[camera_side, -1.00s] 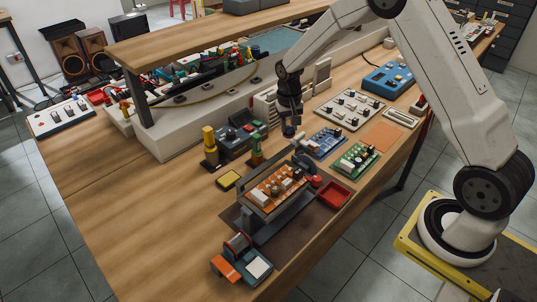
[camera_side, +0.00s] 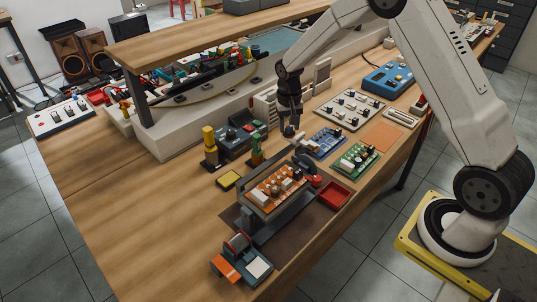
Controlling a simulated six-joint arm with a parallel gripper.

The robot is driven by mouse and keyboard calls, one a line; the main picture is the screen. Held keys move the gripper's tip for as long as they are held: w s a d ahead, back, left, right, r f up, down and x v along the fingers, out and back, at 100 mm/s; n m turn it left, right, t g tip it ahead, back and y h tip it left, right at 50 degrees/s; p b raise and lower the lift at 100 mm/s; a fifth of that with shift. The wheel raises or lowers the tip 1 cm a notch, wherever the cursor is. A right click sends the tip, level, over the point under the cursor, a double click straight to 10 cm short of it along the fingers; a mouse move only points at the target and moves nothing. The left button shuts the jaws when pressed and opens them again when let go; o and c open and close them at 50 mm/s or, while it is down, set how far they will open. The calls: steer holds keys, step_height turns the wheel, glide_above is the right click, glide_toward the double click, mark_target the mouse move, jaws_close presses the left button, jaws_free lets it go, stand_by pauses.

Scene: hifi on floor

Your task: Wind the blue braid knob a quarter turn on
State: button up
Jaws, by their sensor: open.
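I cannot pick out a blue braid knob for certain in the side view. My gripper (camera_side: 290,131) points down over the bench, behind the orange circuit board (camera_side: 275,188) in its grey holder. It is small and dark here, its jaws are open, and I see nothing held between them. It hangs close to the blue circuit board (camera_side: 325,143), which lies to its right. Whether the fingertips touch or surround anything small below them is too fine to tell.
A green board (camera_side: 357,159) and a red tray (camera_side: 335,194) lie to the right. A yellow-topped post (camera_side: 209,145) and a dark instrument (camera_side: 240,138) stand left of my gripper. A spool device (camera_side: 240,262) sits at the front. The bench's left front is clear.

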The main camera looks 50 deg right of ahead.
mark_target(288, 127)
steer(key=shift+w+a+r, duration=0.1)
steer(key=shift+r, duration=3.75)
steer(key=shift+a, duration=0.1)
steer(key=s+a+n+t, duration=0.1)
steer(key=s+a+n, duration=0.2)
steer(key=s, duration=0.7)
steer(key=s+a+n+t, duration=0.1)
steer(key=s+a+n, duration=0.2)
steer(key=s+a, duration=0.3)
steer(key=s, duration=0.4)
steer(key=shift+s+a+f+n+t, duration=0.2)
steer(key=shift+a+n+t, duration=0.05)
steer(key=shift+n+t, duration=0.15)
